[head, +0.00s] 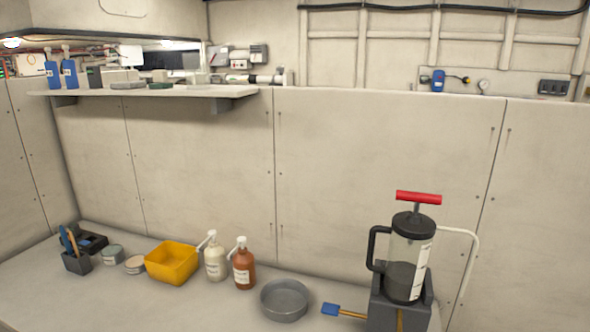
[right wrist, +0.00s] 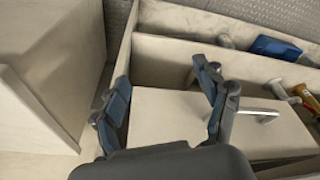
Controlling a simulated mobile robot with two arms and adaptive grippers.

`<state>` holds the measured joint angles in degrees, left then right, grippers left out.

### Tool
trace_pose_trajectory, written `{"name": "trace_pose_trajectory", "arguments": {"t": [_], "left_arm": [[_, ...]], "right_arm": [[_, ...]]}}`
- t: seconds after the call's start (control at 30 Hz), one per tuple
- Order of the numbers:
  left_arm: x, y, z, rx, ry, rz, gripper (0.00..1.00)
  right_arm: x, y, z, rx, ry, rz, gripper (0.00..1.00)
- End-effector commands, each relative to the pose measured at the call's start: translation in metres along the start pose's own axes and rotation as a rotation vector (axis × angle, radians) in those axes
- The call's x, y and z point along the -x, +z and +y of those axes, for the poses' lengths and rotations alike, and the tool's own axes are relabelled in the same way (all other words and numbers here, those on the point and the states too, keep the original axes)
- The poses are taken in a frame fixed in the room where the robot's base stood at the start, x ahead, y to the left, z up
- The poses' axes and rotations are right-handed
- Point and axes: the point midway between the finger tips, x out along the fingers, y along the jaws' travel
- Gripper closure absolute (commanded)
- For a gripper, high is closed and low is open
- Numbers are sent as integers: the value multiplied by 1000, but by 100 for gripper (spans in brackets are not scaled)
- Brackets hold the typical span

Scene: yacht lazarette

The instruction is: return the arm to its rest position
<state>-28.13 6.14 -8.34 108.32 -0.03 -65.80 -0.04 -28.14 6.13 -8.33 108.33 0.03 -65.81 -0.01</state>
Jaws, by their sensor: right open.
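My right gripper (right wrist: 163,100) shows only in the right wrist view. Its two dark, blue-padded fingers are spread wide apart with nothing between them. Behind the fingers is a pale box-like surface with a metal bar handle (right wrist: 258,114), to the right of the right finger. I cannot tell how far the fingers are from it. Neither gripper nor arm shows in the head view, and my left gripper is in no view.
The head view shows a bench with a hand pump (head: 408,258), a blue-tipped brush (head: 332,310), a grey pan (head: 284,300), two pump bottles (head: 244,265) and a yellow bin (head: 171,262). A shelf (head: 180,92) juts out above. In the wrist view, a pale panel (right wrist: 45,75) stands left of the fingers.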

Motion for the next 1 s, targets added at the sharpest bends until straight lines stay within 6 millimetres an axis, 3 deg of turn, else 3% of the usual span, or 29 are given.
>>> {"name": "trace_pose_trajectory", "arguments": {"t": [0.03,0.2,0.43,0.6,0.7,0.83,1.0], "left_arm": [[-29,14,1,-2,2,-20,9],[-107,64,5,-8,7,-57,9],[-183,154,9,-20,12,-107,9],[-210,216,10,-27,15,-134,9],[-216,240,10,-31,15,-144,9],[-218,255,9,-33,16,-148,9],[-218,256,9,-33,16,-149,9]], "right_arm": [[-29,14,-1,2,-2,-20,27],[-107,64,-5,9,-6,-57,27],[-183,154,-8,21,-11,-106,27],[-210,216,-9,29,-13,-134,27],[-216,240,-9,32,-14,-143,27],[-218,255,-9,34,-15,-149,27],[-218,256,-9,34,-15,-149,27]]}}
